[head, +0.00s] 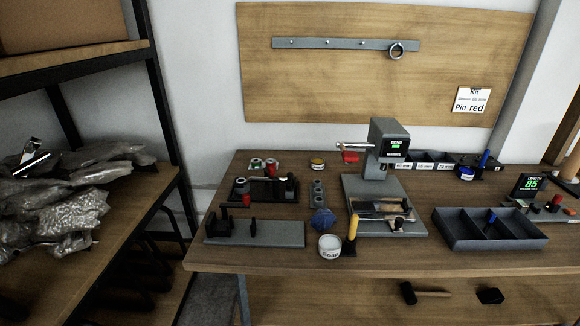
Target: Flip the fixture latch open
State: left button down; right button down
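A small dark fixture (266,190) stands at the left of the workbench. It has a black base, upright blocks, a light bar across it and a red part low at its front left. In front of it lies a grey plate (270,233) with black upright blocks (222,224) at its left end. Which part is the latch, and whether it is open or shut, is too small to tell. Neither of my grippers shows in the head view.
A grey press (388,150) with a small display stands mid-bench, tools on its base. A yellow-handled tool (351,234), a white tin (330,246) and a blue item (322,221) stand near the plate. A divided tray (489,243) is at right. Shelving (100,205) with plastic bags flanks the bench.

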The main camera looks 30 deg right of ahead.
aim_at(270, 172)
jog(key=i+j+z, duration=0.1)
jog(key=i+z, duration=0.15)
jog(key=z, duration=0.25)
jog(key=i+j+z, duration=0.2)
jog(key=z, duration=0.3)
jog(key=i+j+z, duration=0.2)
jog(key=z, duration=0.3)
jog(key=j+z, duration=0.5)
jog(key=i+l, duration=0.05)
